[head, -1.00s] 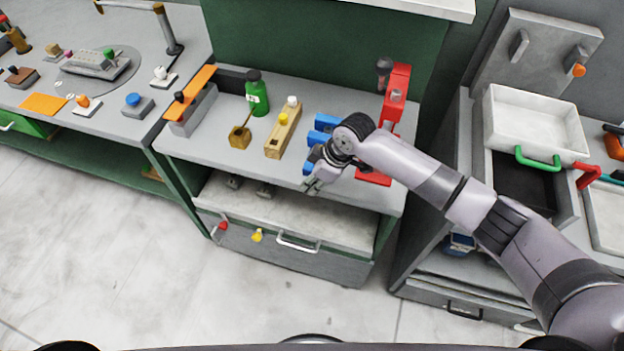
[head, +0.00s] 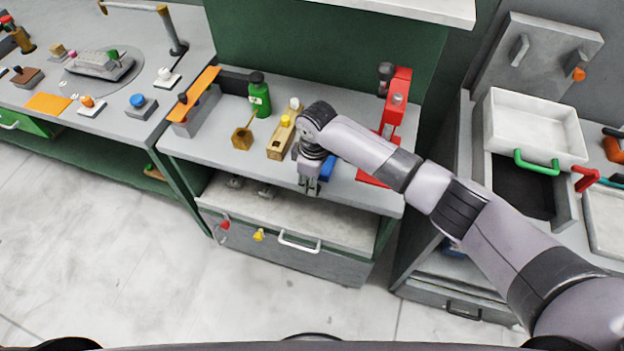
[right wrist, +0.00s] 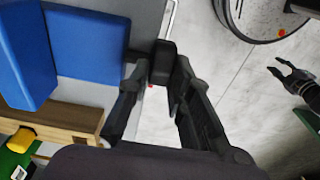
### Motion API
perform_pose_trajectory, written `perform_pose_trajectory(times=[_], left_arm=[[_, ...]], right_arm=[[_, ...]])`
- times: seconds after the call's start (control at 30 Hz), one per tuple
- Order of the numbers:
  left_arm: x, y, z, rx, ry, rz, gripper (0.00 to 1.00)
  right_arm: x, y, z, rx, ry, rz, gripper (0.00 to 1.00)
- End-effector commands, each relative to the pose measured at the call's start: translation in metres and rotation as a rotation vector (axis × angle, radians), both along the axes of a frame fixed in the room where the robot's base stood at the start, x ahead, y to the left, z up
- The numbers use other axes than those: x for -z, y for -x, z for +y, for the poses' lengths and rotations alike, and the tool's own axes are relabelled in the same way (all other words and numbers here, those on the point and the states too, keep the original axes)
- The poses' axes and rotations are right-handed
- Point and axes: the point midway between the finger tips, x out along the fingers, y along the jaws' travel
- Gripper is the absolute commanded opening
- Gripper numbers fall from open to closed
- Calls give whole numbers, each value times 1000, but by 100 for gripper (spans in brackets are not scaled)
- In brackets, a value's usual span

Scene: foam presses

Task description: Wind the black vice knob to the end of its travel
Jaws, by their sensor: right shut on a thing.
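The blue vice (head: 327,168) stands at the front edge of the middle bench, mostly hidden behind my right arm in the head view. In the right wrist view its blue body (right wrist: 85,45) fills the upper left. The black vice knob (right wrist: 163,58) sits between the fingertips of my right gripper (right wrist: 160,76), which is shut on it. In the head view my right gripper (head: 310,187) points down at the bench front, hiding the knob. Another black gripper, my left one (right wrist: 292,78), shows at the right of the wrist view, away from the vice, fingers apart.
A wooden block with a yellow knob (head: 281,142) stands just left of the vice. A green bottle (head: 259,97) is behind it. A red press (head: 396,100) stands to the right. An open drawer (head: 525,187) lies further right. The floor in front is clear.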

Motion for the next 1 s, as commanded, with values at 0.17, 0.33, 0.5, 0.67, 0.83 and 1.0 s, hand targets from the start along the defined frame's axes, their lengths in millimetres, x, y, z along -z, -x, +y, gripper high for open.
perform_pose_trajectory(times=[0.17, 0.33, 0.5, 0.67, 0.83, 1.0], left_arm=[[10, 0, 0, 0, 0, 0, 28], [20, 0, 0, 0, 0, -1, 28], [26, 0, 0, 0, 0, -1, 28], [28, 0, 0, 0, 0, -1, 28], [28, 0, 0, 0, 0, -1, 28], [28, 0, 0, 0, 0, -1, 28]], right_arm=[[2, -2, 6, -1, 116, 37, 0], [4, -3, 9, 0, 204, 65, 0], [4, -3, 9, 0, 259, 83, 0], [3, -4, 10, 0, 282, 90, 0], [2, -4, 9, 0, 288, 91, 0], [2, -4, 9, 0, 287, 91, 0]])
